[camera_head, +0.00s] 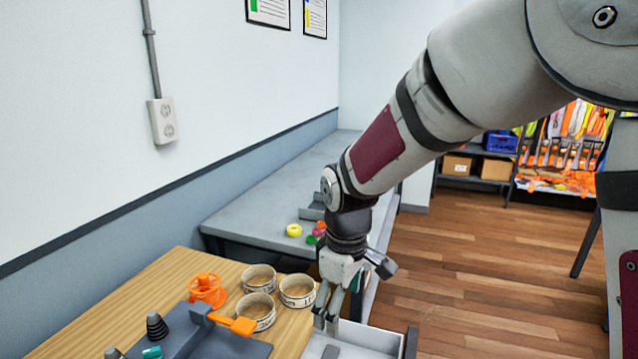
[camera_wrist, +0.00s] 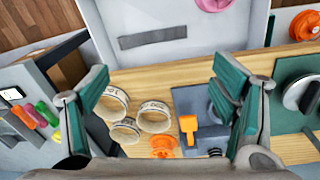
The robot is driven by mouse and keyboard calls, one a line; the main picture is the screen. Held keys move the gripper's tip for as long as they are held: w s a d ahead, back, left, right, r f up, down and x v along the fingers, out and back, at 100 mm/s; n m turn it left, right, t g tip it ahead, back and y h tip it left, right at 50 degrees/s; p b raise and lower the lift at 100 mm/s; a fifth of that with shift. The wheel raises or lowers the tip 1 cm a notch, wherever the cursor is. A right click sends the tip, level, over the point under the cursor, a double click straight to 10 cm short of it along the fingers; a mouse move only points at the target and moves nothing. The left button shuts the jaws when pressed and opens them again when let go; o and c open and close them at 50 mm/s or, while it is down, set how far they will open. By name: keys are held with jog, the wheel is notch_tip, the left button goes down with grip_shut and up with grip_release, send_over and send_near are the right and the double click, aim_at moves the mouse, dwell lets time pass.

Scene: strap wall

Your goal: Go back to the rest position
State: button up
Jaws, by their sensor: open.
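My gripper (camera_head: 330,305) hangs pointing down over the right edge of the wooden table, above a light grey tray (camera_head: 345,333). In the wrist view the two fingers of my gripper (camera_wrist: 160,105) are spread wide apart with nothing between them. Three round bowls with pale rims stand to the left of it in the head view: a back one (camera_head: 258,277), a right one (camera_head: 297,290) and a front one (camera_head: 256,311). The arm is extended forward and bent downward. No rest position is marked in view.
On the wooden table (camera_head: 180,262) are an orange reel (camera_head: 207,289) and a dark grey fixture (camera_head: 225,342) with an orange-handled part (camera_head: 233,322). A grey bench (camera_head: 262,200) behind holds small coloured rings (camera_head: 294,230). Wooden floor (camera_head: 470,260) is open at right, before shelves (camera_head: 478,165).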

jog(key=s+d+r+m+t, duration=0.2)
jog(key=s+d+r+m, duration=0.4)
jog(key=s+d+r, duration=0.4)
jog(key=s+d+r+m+t, duration=0.2)
jog(key=s+d+m, duration=0.3)
jog(key=s, duration=0.6)
jog(key=shift+s+d+r+m, duration=0.2)
jog(key=shift+s+r+m, duration=0.1)
jog(key=shift+r, duration=0.35)
